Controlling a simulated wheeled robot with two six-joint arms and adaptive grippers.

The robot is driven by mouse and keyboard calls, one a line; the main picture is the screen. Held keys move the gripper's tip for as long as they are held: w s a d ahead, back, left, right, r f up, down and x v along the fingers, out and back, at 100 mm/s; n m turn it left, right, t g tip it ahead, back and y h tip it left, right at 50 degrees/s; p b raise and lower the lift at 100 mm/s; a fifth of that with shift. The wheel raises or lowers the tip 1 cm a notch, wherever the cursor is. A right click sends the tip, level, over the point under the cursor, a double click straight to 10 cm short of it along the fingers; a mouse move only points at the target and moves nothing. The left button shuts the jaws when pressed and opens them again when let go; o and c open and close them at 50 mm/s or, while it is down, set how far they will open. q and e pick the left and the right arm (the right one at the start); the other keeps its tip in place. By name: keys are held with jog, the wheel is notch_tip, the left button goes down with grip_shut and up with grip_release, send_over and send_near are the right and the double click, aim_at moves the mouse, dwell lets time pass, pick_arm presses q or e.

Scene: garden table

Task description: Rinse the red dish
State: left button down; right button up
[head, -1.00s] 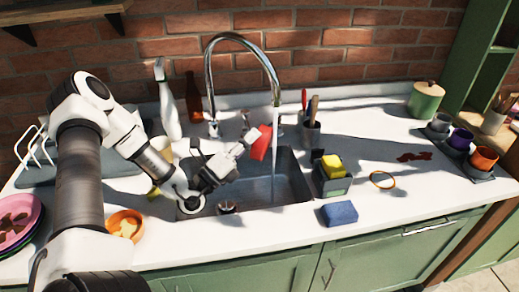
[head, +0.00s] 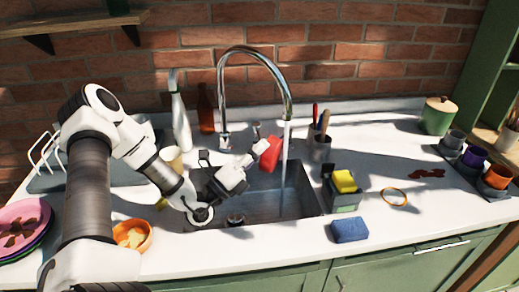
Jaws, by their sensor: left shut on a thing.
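The red dish (head: 271,153) is held tilted over the sink (head: 300,196), just left of the running water (head: 285,150). My left gripper (head: 262,149) is shut on the red dish. The water falls from the curved metal faucet (head: 255,50) into the basin. The stream passes close to the dish's right side; I cannot tell whether it touches the dish. My left forearm hides part of the sink's left side. My right gripper is not in view.
A blue sponge (head: 349,230) lies at the counter's front. A caddy with a yellow sponge (head: 344,182) and a brush cup (head: 319,148) stand right of the sink. An orange bowl (head: 131,237) and stacked plates (head: 22,224) are at left. Bottles (head: 180,122) stand behind.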

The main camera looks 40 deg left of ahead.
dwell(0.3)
pick_arm(q)
jog(key=shift+w+d+b, duration=0.2)
jog(key=shift+d+b, duration=0.2)
jog(key=shift+b, duration=0.15)
jog(key=w+d+r+b, duration=0.3)
jog(key=d+r+b, duration=0.1)
jog(key=d+b, duration=0.2)
jog(key=shift+w+d, duration=0.15)
jog(key=shift+d, duration=0.05)
dwell(0.4)
